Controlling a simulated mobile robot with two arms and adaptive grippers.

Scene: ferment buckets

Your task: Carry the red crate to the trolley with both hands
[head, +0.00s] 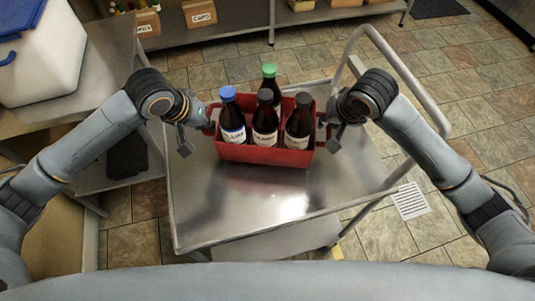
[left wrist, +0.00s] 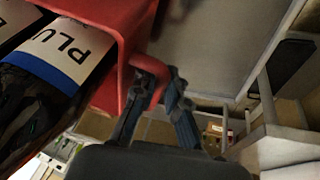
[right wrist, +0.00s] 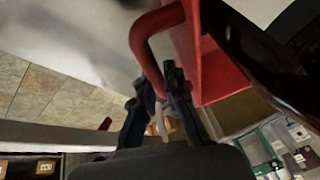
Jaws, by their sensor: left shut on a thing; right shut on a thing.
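The red crate (head: 265,154) is over the far part of the trolley's steel top (head: 270,205) in the head view; I cannot tell whether it touches the top. It holds several dark bottles, with blue, green and dark caps. My left gripper (head: 203,128) is shut on the crate's left handle, which shows between its fingers (left wrist: 155,95) in the left wrist view. My right gripper (head: 328,130) is shut on the right handle; its fingers (right wrist: 160,95) show at that handle in the right wrist view. The crate looks about level.
The trolley's push handle (head: 425,90) rises at the right. A steel table with a white cooler box (head: 45,60) stands at the left. A low shelf with cardboard boxes (head: 199,13) is at the back. The near trolley top is bare.

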